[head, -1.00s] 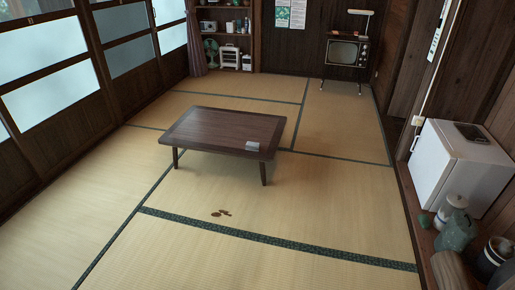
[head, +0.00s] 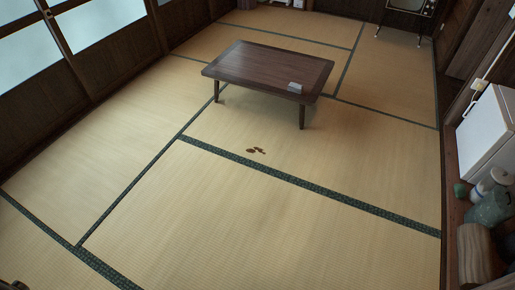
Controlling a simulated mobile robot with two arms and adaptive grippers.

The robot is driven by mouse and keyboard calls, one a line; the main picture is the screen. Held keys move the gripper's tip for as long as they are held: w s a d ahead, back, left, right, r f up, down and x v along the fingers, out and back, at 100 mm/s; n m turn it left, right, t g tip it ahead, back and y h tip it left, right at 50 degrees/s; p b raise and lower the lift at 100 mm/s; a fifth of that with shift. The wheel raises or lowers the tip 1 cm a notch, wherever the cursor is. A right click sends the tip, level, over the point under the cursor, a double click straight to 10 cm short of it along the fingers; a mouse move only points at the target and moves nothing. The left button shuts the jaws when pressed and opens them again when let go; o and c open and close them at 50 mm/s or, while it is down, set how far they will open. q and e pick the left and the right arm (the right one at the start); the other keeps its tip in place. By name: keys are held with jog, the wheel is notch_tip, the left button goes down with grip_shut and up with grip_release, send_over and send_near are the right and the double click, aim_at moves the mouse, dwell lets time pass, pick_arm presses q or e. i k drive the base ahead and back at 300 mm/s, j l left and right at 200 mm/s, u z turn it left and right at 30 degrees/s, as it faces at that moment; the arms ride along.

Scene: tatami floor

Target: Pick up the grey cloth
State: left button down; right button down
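The grey cloth (head: 295,87) appears as a small folded light-grey bundle. It lies on top of the low dark wooden table (head: 262,66), near the table's front right corner. Neither of my grippers can be made out, and nothing is touching the cloth.
A brown stain or several small brown bits (head: 255,150) lie on the tatami in front of the table. A white fridge (head: 487,130), a white jar (head: 492,181), a greenish jar (head: 489,208) and a wooden log-like piece (head: 474,252) line the right edge.

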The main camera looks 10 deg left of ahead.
aim_at(293, 87)
jog(key=i+j, duration=0.1)
jog(key=i, duration=0.35)
jog(key=i+j+z, duration=0.15)
jog(key=i, duration=0.25)
